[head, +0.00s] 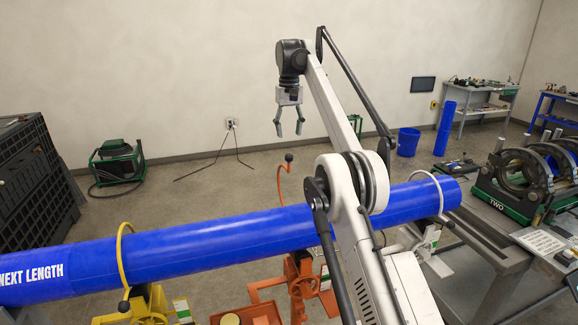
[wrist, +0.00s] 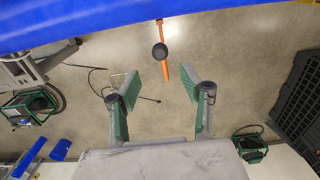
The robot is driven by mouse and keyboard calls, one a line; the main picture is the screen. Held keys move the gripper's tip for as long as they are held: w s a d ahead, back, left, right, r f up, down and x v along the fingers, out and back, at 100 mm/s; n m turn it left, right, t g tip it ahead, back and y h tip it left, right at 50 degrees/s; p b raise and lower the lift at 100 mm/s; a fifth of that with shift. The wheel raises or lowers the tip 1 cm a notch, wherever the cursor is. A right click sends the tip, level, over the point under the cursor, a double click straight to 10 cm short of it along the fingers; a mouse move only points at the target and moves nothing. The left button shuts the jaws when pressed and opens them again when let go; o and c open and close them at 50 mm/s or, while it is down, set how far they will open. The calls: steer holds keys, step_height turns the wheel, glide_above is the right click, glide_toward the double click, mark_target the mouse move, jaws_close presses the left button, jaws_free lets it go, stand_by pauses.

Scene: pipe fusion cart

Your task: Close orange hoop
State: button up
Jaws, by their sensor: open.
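The orange hoop (head: 281,187) stands swung open on the far side of the blue pipe (head: 235,236), with a black knob (head: 289,157) at its raised end. Its orange stand (head: 300,285) is below the pipe, partly hidden by my arm. My gripper (head: 289,133) is open and empty, pointing down, and appears above the knob in the head view. In the wrist view, the orange hoop (wrist: 164,29) and knob (wrist: 159,50) show beyond my open gripper (wrist: 160,84), roughly centred between the fingers. The knob is not touched.
A yellow hoop (head: 119,246) and a white hoop (head: 438,182) arch over the pipe to either side. A black crate (head: 35,190) stands at the left, a green machine (head: 117,163) behind. The clamp machine (head: 515,175) is at the right. Floor behind the pipe is mostly clear.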

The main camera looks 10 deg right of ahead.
steer(key=b, duration=0.4)
glide_above(289, 162)
steer(key=w, duration=0.1)
step_height(289, 162, down, 5)
steer(key=shift+w+d+r, duration=0.1)
steer(key=shift+w+d, duration=0.05)
steer(key=shift+f+b, duration=0.35)
steer(key=shift+f, duration=3.45)
steer(key=shift+c, duration=0.2)
jaws_close()
